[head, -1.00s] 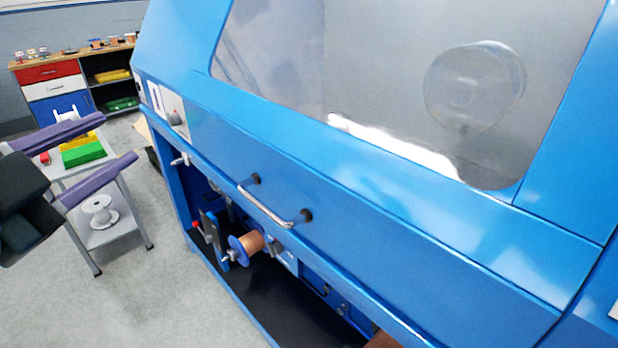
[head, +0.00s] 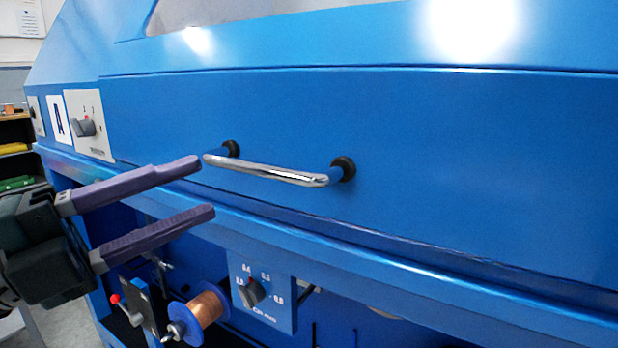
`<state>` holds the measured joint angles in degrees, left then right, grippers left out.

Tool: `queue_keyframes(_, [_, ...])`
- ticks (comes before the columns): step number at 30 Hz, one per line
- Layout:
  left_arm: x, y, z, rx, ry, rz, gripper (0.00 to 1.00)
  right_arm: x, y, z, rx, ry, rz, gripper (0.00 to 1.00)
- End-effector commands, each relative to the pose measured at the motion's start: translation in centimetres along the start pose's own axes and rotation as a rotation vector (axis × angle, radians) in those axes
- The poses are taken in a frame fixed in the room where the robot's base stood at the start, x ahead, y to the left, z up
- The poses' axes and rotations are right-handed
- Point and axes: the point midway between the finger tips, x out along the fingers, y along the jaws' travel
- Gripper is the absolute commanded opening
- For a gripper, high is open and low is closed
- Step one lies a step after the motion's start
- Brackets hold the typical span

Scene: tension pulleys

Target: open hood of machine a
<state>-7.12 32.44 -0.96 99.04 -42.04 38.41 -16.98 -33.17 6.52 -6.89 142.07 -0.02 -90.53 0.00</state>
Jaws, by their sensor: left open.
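The blue hood (head: 450,150) of the machine marked A fills most of the head view and looks shut. Its chrome bar handle (head: 268,172) sits on two black mounts near the hood's lower edge. My left gripper (head: 208,186) comes in from the left with its two purple fingers spread and nothing between them. Its fingertips are just left of the handle's left end, and the handle is not between them. I cannot tell the gap in depth. My right gripper is not in view.
A label with the letter A (head: 57,118) and a rotary switch (head: 86,126) are on the machine's left side. Below the hood are a copper wire spool (head: 205,308), a dial panel (head: 262,293) and a red-tipped lever (head: 125,310). Shelves (head: 14,150) stand at the far left.

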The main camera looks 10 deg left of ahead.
Motion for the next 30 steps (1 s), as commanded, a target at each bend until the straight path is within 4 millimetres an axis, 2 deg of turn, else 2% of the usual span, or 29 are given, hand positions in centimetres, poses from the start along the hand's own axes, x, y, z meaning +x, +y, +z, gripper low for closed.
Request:
queue_keyframes(6, [4.4,-0.2,0.1,0.0,-0.002,-0.005,0.47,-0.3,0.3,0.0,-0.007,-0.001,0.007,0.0])
queue_keyframes(12, [7.0,-0.1,0.1,-0.002,-0.002,-0.003,0.47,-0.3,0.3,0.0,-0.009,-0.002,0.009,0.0])
queue_keyframes(23, [7.7,0.0,0.0,-0.002,-0.002,0.0,0.47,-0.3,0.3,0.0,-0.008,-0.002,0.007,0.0])
queue_keyframes(30, [7.7,-0.1,0.0,-0.002,-0.002,0.0,0.21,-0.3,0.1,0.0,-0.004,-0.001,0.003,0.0])
